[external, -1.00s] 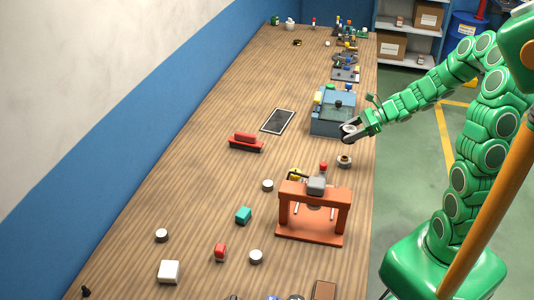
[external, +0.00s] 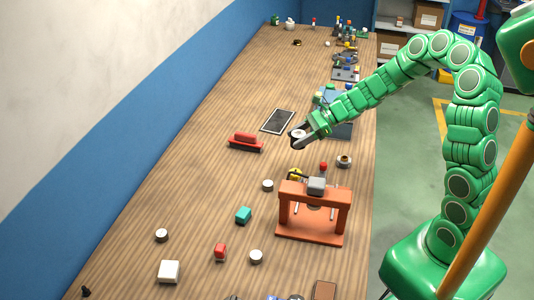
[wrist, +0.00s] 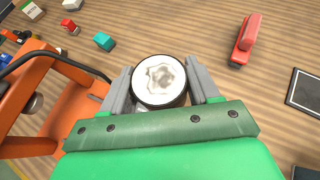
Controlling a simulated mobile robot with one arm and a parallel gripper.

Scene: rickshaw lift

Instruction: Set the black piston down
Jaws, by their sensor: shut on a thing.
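The black piston (wrist: 159,79) shows in the wrist view as a round silver-topped disc with a dark rim, between the two grey fingers of my gripper (wrist: 160,84). My gripper (external: 298,137) is shut on it. In the external view the piston (external: 298,134) is a small pale disc with dark sides at the end of my arm, above the table (external: 200,140). It appears raised off the wood; its underside is hidden.
An orange press frame (external: 313,210) stands nearer the camera. A small ring-shaped part (external: 344,161) is right of the gripper.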

